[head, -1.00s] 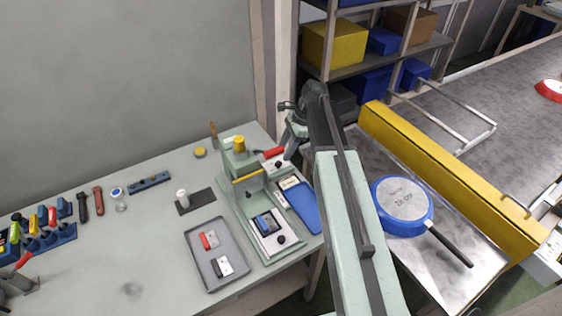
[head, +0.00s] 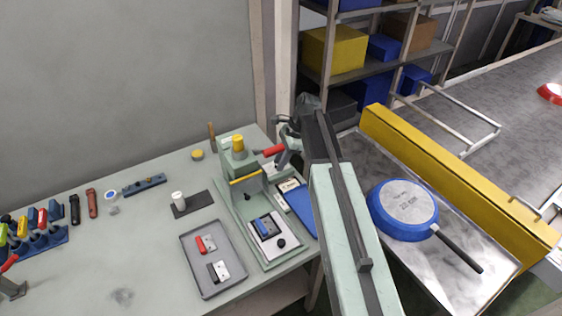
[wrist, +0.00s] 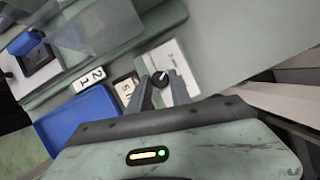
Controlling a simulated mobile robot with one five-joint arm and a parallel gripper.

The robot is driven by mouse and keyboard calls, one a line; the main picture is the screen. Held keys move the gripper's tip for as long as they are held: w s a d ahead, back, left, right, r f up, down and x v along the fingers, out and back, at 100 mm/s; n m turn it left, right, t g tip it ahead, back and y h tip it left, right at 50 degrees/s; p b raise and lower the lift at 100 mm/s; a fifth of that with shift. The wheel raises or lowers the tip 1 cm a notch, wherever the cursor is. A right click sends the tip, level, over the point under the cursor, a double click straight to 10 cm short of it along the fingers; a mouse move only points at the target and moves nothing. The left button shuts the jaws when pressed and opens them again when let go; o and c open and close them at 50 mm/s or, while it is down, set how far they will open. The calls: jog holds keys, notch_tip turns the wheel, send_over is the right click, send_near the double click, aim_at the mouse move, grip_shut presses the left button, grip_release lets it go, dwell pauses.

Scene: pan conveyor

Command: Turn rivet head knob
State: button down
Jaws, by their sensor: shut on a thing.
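The knob (wrist: 161,78) is small and black, with a pale pointer mark, on a white plate (wrist: 174,60) in the wrist view. My gripper (wrist: 163,84) is shut on it, one dark finger on each side. In the head view my gripper (head: 287,150) reaches down to the right side of the green press (head: 241,172), behind the red lever handle. The knob is hard to make out in that view. Number cards reading 2 1 (wrist: 89,80) and 5 0 (wrist: 126,88) sit left of the knob in the wrist view.
A blue tray (wrist: 78,113) lies close left of my gripper. The press's red lever handle (head: 271,151) stands close by. A grey tray (head: 190,265) with red and black parts lies on the bench. A blue pan (head: 403,208) rests on the metal table at right.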

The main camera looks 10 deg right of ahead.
jog(key=shift+w+n, duration=0.1)
jog(key=shift+n, duration=0.2)
jog(key=n, duration=0.1)
jog(key=n+g, duration=0.1)
jog(key=n, duration=0.1)
jog(key=shift+w+n+g+h, duration=0.25)
jog(key=shift+n+g+h, duration=0.05)
jog(key=shift+n, duration=0.1)
jog(key=n, duration=0.2)
jog(key=n+g+h, duration=0.1)
jog(key=n, duration=0.2)
jog(key=shift+w+a+n+g, duration=0.1)
jog(key=shift+a+n+g, duration=0.05)
jog(key=shift+n+g, duration=0.15)
jog(key=shift+h, duration=0.3)
jog(key=c, duration=1.2)
grip_release()
